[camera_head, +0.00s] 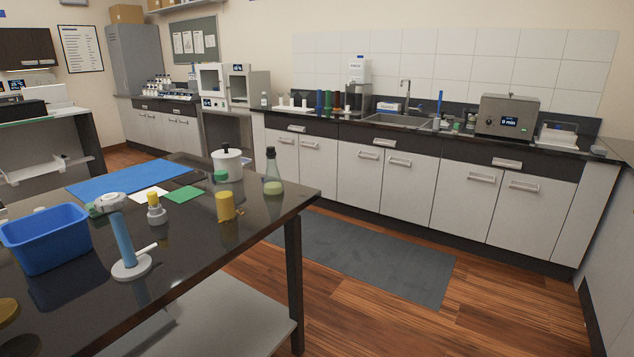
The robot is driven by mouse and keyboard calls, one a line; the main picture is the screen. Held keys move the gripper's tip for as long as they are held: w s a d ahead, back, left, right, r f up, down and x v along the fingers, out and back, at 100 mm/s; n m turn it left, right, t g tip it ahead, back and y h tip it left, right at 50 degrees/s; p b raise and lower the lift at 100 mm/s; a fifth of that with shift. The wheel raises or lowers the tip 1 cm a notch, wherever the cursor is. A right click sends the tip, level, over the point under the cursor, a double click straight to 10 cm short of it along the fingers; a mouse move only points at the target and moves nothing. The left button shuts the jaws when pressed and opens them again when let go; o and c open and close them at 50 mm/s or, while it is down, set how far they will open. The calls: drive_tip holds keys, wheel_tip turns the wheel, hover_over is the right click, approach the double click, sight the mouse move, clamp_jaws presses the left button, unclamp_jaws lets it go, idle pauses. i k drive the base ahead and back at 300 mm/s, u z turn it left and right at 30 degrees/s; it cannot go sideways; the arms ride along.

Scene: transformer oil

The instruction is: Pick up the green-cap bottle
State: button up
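A small green cap (221,176) shows on the black table, in front of a white lidded pot (227,163). It looks like the top of the green-cap bottle, but the body below it is hard to make out. A conical flask (273,187) with a dark stopper and pale green liquid stands to its right, near the table's far right corner. A yellow-brown cylinder (225,207) stands in front of the cap. My gripper does not show in this view.
The black table (190,243) also holds a blue bin (45,240), a light blue column on a white base (122,237), a small yellow-topped container (155,209), a green square (184,194) and a blue mat (120,179). Floor is open beyond it, before the counter (400,140).

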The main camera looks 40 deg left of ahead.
sight(223, 193)
drive_tip(key=u, duration=0.2)
drive_tip(key=i, duration=1.65)
drive_tip(key=u, duration=1.2)
drive_tip(key=i, duration=0.9)
drive_tip(key=u, duration=1.55)
drive_tip(key=i, duration=0.65)
drive_tip(key=u, duration=0.4)
